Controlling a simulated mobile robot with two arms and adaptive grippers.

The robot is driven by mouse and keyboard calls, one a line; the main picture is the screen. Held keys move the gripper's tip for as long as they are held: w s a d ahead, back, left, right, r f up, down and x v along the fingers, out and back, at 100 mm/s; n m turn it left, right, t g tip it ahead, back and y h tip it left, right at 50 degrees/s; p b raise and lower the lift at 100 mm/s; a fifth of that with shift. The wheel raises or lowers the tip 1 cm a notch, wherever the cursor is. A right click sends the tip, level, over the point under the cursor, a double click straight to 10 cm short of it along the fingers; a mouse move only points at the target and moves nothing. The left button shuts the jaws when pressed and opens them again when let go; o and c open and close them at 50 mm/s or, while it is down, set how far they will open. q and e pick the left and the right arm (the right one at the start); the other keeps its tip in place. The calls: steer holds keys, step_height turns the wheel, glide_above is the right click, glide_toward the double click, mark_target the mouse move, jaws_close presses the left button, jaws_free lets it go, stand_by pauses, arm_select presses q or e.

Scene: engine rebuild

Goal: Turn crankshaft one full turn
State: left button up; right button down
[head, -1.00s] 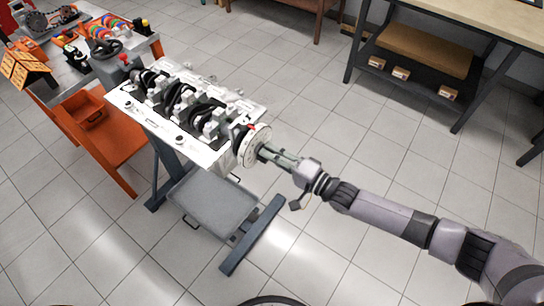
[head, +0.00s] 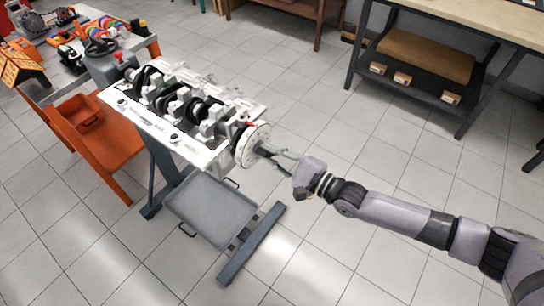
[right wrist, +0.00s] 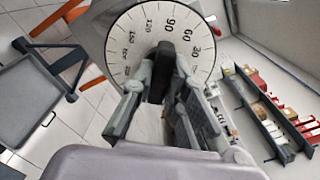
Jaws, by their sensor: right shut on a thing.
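The engine block (head: 160,128) lies open on a stand, with the crankshaft (head: 190,106) along its middle, its dark and pale throws showing. A white degree wheel (head: 252,146) is at the block's near right end. My right gripper (head: 268,151) reaches it from the right and is shut on a dark hub piece at the wheel's centre. In the right wrist view, the two fingers lie on either side of this upright dark hub piece (right wrist: 160,74), in front of the degree wheel (right wrist: 133,38). Numbers from 30 upward show on its face. My left gripper is out of view.
A grey tray (head: 212,210) sits low on the stand. An orange cart (head: 105,155) and a cluttered bench stand at the left. A workbench with a dark lower shelf (head: 420,82) is at the back right. The floor around my right arm is clear.

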steer(key=shift+f, duration=0.1)
stand_by(0.3)
steer(key=c, duration=1.6)
jaws_free()
steer(key=v, duration=1.2)
